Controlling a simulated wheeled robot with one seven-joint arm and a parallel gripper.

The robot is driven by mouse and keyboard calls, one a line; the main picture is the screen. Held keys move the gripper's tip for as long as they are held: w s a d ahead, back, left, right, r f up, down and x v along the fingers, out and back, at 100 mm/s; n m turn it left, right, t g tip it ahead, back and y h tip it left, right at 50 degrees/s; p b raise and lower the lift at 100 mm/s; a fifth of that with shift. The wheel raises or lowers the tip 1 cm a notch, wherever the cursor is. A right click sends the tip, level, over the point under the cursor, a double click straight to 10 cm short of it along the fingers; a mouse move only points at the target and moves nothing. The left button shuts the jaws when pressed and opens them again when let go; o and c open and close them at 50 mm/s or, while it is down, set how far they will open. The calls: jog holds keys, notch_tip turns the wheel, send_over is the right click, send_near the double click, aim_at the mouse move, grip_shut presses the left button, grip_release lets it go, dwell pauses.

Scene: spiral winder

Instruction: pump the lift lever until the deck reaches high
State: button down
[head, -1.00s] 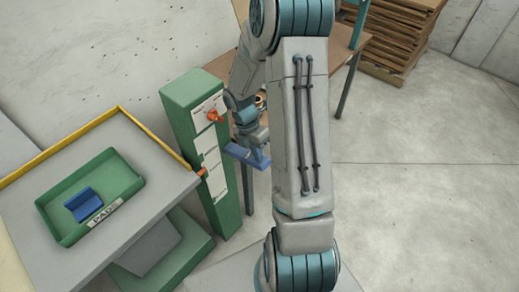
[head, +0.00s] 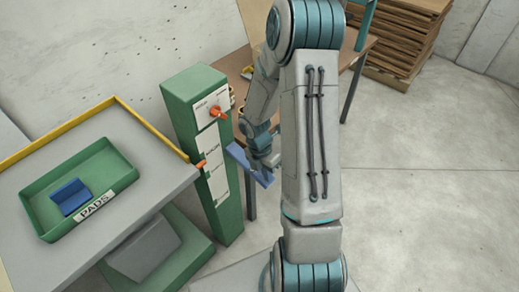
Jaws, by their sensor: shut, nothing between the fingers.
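The deck (head: 140,205) is a grey platform with a yellow back edge, at the left in the head view. A green column (head: 223,200) stands at its right side, with white label plates on its face. An orange-red handle (head: 218,112) sticks out near the top of the column. A smaller orange pointer (head: 201,164) shows at the deck's right corner, beside the lower labels; their text is too small to read. My gripper (head: 252,167), with blue fingers, is shut and empty. It is right of the column and below the handle, apart from the handle.
A green tray (head: 40,221) marked PADS lies on the deck with a blue pad (head: 70,194) in it. A brown table (head: 237,65) stands behind my arm. Stacked brown boards (head: 405,40) are at the back. The floor at the right is clear.

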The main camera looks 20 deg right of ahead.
jog(key=shift+s+f, duration=0.4)
jog(key=shift+f, duration=0.1)
jog(key=shift+r, duration=0.1)
jog(key=r+p, duration=0.4)
jog(key=r, duration=0.1)
jog(key=shift+s+d+p, duration=0.25)
jog(key=shift+p, duration=0.05)
jog(key=s+d+r, duration=0.1)
jog(key=s+r, duration=0.1)
jog(key=r, duration=0.7)
jog(key=s+d+r+p, duration=0.1)
jog(key=s+r, duration=0.1)
jog(key=r, duration=0.8)
jog(key=shift+s, duration=0.1)
dwell(1.2)
jog(key=s+a+r+m+t, duration=0.3)
jog(key=a+r+m, duration=0.2)
jog(key=m, duration=0.6)
jog(key=s+a+r+m+t+y, duration=0.1)
jog(key=a+r+m, duration=0.5)
jog(key=m, duration=0.6)
jog(key=shift+s+a+t, duration=0.35)
jog(key=shift+s+t, duration=0.55)
jog(key=shift+t, duration=0.2)
jog(key=shift+a, duration=0.15)
